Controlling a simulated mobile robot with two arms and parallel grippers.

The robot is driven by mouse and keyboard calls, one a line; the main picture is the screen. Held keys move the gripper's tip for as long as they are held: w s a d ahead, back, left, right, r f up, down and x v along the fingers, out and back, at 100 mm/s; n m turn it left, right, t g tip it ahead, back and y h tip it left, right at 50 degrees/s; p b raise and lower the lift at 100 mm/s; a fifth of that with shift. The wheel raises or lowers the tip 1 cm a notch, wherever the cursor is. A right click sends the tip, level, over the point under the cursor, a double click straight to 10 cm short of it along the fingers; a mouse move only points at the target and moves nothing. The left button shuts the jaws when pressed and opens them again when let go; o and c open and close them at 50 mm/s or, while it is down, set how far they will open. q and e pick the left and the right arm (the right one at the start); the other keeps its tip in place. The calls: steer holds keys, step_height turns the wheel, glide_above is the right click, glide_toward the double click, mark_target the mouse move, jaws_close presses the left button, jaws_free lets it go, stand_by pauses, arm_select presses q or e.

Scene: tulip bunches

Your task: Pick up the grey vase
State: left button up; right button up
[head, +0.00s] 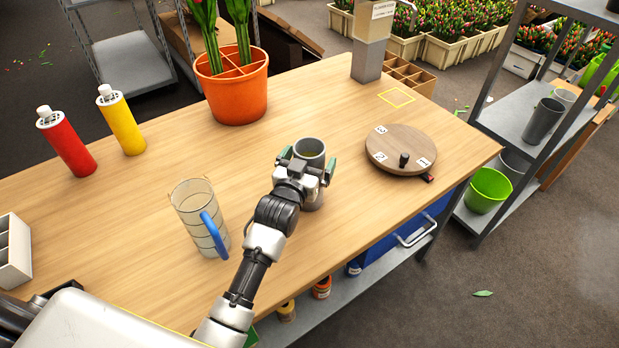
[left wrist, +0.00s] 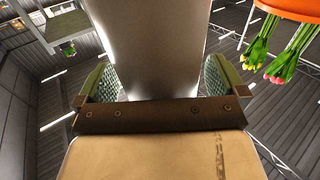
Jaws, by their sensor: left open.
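The grey vase (head: 309,149) stands upright on the wooden table, a cylinder with an open top. My left gripper (head: 308,162) is at the vase, with one green-padded finger on each side of it. In the left wrist view the vase (left wrist: 150,45) rises between the two fingers of the left gripper (left wrist: 156,80). The jaws are open, and whether either pad touches the vase is hard to tell. My wrist hides part of the vase's lower body in the head view. My right gripper is not in view.
A clear jug (head: 188,205) with a blue handle stands left of my forearm. A round numbered wooden turntable (head: 400,160) is close on the right. An orange pot (head: 232,95) with tulips, a red bottle (head: 68,145) and a yellow bottle (head: 122,125) stand further back. Bare tabletop lies between.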

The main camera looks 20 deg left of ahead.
arm_select(q)
steer(key=shift+w, duration=0.35)
steer(key=shift+s, duration=0.1)
steer(key=shift+c, duration=0.5)
steer(key=c, duration=1.6)
steer(key=shift+r, duration=0.1)
